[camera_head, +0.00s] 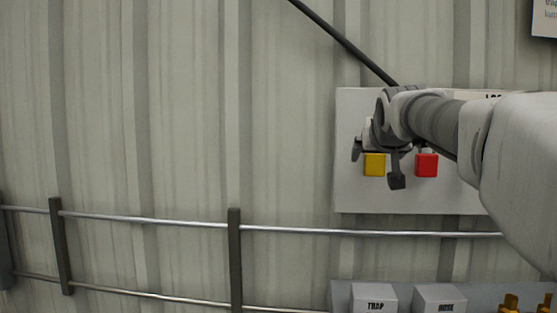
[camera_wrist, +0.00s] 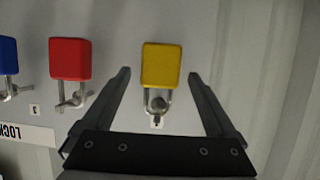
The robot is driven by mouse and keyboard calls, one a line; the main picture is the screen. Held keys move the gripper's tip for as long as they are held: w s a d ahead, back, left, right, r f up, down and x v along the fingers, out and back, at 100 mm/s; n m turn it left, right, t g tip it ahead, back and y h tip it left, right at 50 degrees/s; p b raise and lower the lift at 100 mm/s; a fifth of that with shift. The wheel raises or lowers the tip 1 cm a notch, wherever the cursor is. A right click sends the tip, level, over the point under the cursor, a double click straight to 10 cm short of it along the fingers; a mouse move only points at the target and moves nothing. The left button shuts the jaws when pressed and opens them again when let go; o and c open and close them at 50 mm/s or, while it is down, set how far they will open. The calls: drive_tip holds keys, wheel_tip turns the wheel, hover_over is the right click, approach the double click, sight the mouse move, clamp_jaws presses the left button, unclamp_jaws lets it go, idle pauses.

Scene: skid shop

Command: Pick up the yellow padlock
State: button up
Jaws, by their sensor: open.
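The yellow padlock (camera_head: 374,164) hangs on a white board (camera_head: 352,195) on the wall. In the wrist view the yellow padlock (camera_wrist: 161,65) hangs by its metal shackle from a peg (camera_wrist: 157,104). My gripper (camera_head: 377,166) is in front of the board, close to the padlock. In the wrist view my gripper (camera_wrist: 158,75) is open, with one finger on each side of the padlock and a visible gap to both. Nothing is between the fingertips but the padlock's body and shackle. How far the fingertips are from the board is hard to tell.
A red padlock (camera_head: 426,165) hangs beside the yellow one; it also shows in the wrist view (camera_wrist: 70,59). A blue padlock (camera_wrist: 8,56) hangs beyond it. A metal rail (camera_head: 150,220) runs below the board. Labelled grey boxes (camera_head: 374,298) stand lower down.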

drive_tip(key=shift+x, duration=0.9)
clamp_jaws()
drive_tip(key=shift+r, duration=0.15)
